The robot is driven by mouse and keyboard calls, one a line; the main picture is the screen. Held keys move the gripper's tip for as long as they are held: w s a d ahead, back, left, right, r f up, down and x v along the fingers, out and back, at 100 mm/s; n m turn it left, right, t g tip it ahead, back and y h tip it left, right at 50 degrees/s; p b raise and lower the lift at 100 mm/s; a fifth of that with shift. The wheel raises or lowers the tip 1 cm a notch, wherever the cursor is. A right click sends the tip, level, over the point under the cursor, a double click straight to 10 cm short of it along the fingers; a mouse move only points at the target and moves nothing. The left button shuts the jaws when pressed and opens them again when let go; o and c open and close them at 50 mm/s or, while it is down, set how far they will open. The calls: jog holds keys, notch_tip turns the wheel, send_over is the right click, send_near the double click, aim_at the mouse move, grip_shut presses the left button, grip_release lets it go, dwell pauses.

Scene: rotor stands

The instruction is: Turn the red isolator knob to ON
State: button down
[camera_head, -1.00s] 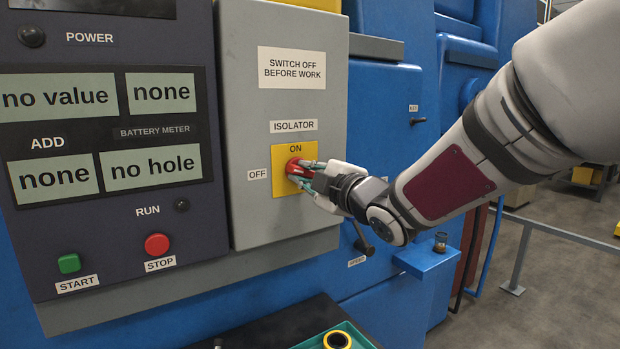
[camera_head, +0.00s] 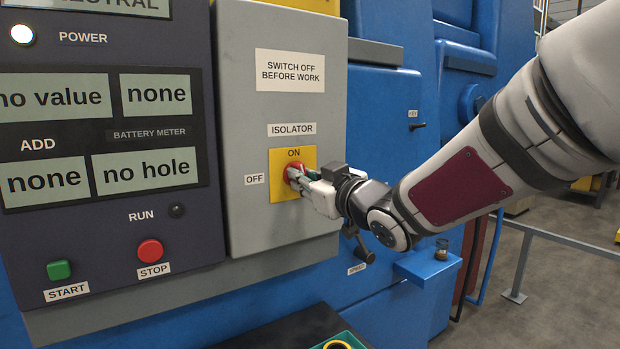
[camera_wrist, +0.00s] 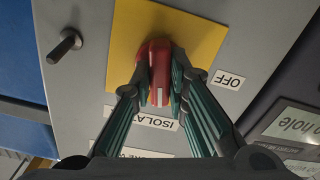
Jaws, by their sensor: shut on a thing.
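The red isolator knob (camera_head: 294,167) sits on a yellow plate (camera_head: 281,190) on the grey isolator box. ON is printed above it and an OFF label (camera_head: 254,179) is at its left. My gripper (camera_head: 297,177) is shut on the knob and hides part of it. In the wrist view, which is upside down, the fingers (camera_wrist: 160,80) grip both sides of the red knob (camera_wrist: 158,58). The knob's bar stands upright there, with its white mark towards the ISOLATOR label (camera_wrist: 143,119), the ON side. The ON print is hidden in that view.
A black lever (camera_head: 364,247) hangs below my wrist. A small blue shelf (camera_head: 425,266) holds a small jar. The floor at right has a rail.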

jog(key=shift+f+m+p, duration=0.1)
jog(key=shift+m+p, duration=0.2)
jog(key=shift+m, duration=1.2)
jog(key=c, duration=1.6)
grip_release()
jog(key=shift+o, duration=0.2)
jog(key=v, duration=1.2)
